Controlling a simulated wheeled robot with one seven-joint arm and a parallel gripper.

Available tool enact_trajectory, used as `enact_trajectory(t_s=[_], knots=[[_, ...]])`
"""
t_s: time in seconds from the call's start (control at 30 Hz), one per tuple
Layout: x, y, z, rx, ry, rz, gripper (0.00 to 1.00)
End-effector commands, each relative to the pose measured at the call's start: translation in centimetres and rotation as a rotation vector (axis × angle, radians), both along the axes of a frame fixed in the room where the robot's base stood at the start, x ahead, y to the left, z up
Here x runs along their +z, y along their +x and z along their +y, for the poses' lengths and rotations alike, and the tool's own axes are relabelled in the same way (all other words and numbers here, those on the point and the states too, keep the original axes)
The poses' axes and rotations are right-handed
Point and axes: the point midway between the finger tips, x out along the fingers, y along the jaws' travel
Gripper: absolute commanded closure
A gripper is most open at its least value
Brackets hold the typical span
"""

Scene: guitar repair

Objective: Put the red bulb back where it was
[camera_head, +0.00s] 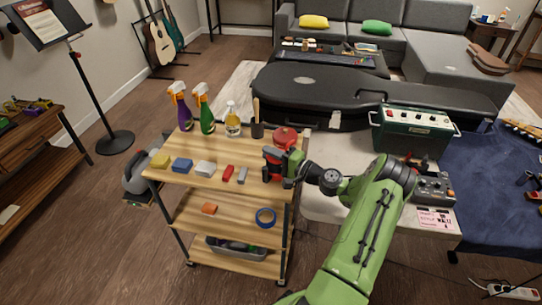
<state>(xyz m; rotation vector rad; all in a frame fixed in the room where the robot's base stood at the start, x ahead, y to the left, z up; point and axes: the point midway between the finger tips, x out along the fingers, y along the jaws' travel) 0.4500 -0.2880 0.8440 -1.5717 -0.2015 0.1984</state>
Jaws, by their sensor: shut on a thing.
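My gripper (270,163) is over the right edge of the top shelf of the wooden cart (190,184). Its dark fingers are shut on a red thing, which I take to be the red bulb (273,167); the fingers hide most of it. I cannot tell whether it touches the shelf. Another red, rounded thing (284,136) shows just behind my gripper at the shelf's back right corner.
Spray bottles (205,113), a yellow-liquid bottle (232,121) and a dark cup (257,129) stand along the shelf's back. Several small blocks and a red piece (228,173) line its front. A guitar case (325,88) and a green amplifier (411,133) are beyond.

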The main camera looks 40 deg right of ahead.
Motion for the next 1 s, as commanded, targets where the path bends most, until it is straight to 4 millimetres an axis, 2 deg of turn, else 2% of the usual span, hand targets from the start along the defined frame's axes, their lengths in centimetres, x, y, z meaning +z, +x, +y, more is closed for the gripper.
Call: enact_trajectory(t_s=[0.1,0.13,0.3,0.63,1.0], knots=[[-0.4,0.0,0.0,0.000,0.000,-0.001,1.00],[-0.4,0.0,0.0,0.000,0.001,0.000,0.81],[-0.3,0.0,0.0,0.000,0.001,0.000,0.59],[0.2,-0.2,-0.1,-0.001,0.001,0.001,0.59],[0.2,-9.2,-2.5,-0.004,0.002,0.001,0.59]])
